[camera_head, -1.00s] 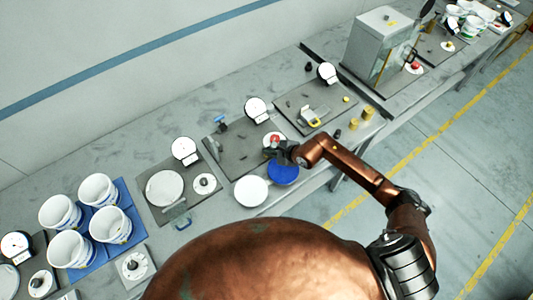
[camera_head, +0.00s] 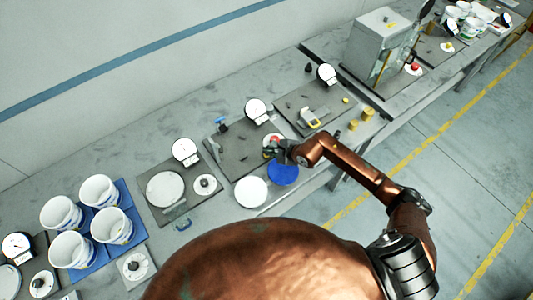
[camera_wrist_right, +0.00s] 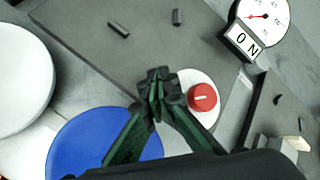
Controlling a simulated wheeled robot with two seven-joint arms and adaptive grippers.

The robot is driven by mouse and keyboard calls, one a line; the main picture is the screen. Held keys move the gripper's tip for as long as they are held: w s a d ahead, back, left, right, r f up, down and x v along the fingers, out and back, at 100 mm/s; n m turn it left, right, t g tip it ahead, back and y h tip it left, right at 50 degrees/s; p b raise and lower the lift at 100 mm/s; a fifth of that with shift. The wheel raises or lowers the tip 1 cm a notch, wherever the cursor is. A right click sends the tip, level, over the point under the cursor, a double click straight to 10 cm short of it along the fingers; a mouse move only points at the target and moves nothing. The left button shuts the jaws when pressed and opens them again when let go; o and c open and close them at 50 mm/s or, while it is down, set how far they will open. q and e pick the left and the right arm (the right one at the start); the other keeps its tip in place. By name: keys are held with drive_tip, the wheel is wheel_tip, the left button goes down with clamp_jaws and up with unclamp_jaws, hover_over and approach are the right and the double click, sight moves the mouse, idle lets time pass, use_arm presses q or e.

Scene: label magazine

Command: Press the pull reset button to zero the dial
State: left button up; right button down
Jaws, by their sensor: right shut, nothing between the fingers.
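The red button (camera_wrist_right: 203,97) sits on a round white base (camera_wrist_right: 205,120) on a grey plate. It shows small and partly covered in the head view (camera_head: 271,139). My right gripper (camera_wrist_right: 158,88) is shut and empty, its fingertips over the edge of the white base, just left of the red button in the wrist view. I cannot tell whether the tips touch anything. A white round dial (camera_wrist_right: 264,14) with a red needle stands behind, above a plate marked "0 N"; the head view shows a dial (camera_head: 256,110) behind this plate. My left gripper is not in view.
A blue disc (camera_wrist_right: 90,145) and a white disc (camera_head: 251,191) lie at the near side of the plate. Other stations with dials flank it. White buckets (camera_head: 97,190) stand at left, a glass-sided cabinet (camera_head: 378,50) at back right.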

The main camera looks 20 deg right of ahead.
idle(0.3)
drive_tip(key=shift+r+p, duration=1.4)
drive_tip(key=shift+r, duration=1.2)
